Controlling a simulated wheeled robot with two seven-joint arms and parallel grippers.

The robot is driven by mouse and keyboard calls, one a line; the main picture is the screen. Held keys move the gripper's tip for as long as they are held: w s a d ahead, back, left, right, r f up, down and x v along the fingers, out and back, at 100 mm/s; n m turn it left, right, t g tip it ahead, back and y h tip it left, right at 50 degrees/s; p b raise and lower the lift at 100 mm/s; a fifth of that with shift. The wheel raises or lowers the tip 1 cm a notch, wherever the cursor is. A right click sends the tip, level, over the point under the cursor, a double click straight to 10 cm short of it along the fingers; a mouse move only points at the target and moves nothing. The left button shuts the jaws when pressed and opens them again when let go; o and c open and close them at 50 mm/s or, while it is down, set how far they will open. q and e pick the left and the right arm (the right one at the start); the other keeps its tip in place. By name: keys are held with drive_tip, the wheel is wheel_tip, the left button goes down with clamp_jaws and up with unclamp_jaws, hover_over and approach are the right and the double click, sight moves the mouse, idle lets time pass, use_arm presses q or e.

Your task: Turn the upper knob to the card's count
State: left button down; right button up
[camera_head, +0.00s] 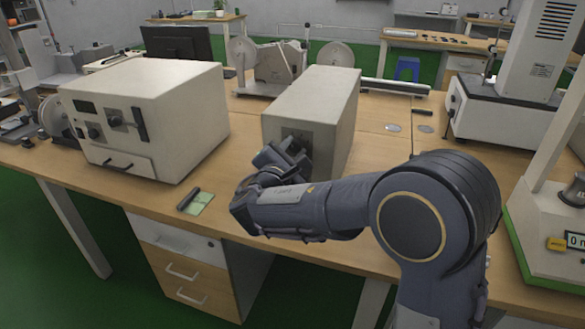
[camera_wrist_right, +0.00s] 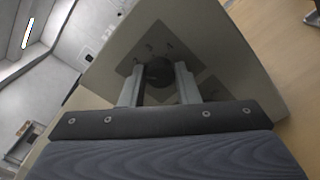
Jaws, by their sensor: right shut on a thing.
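A beige box-shaped device (camera_head: 312,105) stands in the middle of the bench, its front panel partly hidden by my right gripper (camera_head: 290,150). In the right wrist view, a dark round knob (camera_wrist_right: 158,72) on the panel sits between the two fingers of my right gripper (camera_wrist_right: 159,80), which is shut on it. The frames do not show clearly whether it is the upper knob, and its pointer and scale cannot be read. A small green card (camera_head: 202,205) lies near the bench's front edge; its marks are too small to count. My left gripper is not in view.
A larger beige cabinet (camera_head: 150,90) with dark controls stands left of the device. A dark bar-shaped object (camera_head: 188,198) lies at the card's left edge. A testing machine (camera_head: 510,115) stands at right. Bench top (camera_head: 380,160) right of the device is mostly bare.

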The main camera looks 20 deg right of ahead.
drive_tip(key=m+b, duration=0.3)
drive_tip(key=b, duration=0.2)
drive_tip(key=m+b, duration=0.3)
drive_tip(key=b, duration=0.1)
drive_tip(key=f+m+b, duration=0.1)
drive_tip(key=m+b, duration=0.2)
drive_tip(key=b, duration=0.2)
drive_tip(key=shift+m+b, duration=0.3)
drive_tip(key=shift+b, duration=0.05)
drive_tip(key=shift+r+m+b, duration=0.25)
drive_tip(key=shift+m+b, duration=0.85)
drive_tip(key=shift+b, duration=0.15)
drive_tip(key=o, duration=1)
drive_tip(key=shift+r, duration=0.1)
drive_tip(key=shift+c, duration=0.2)
drive_tip(key=shift+s, duration=0.1)
drive_tip(key=p+v, duration=0.1)
drive_tip(key=v, duration=0.6)
drive_tip(key=shift+s+a, duration=0.25)
drive_tip(key=shift+s, duration=0.05)
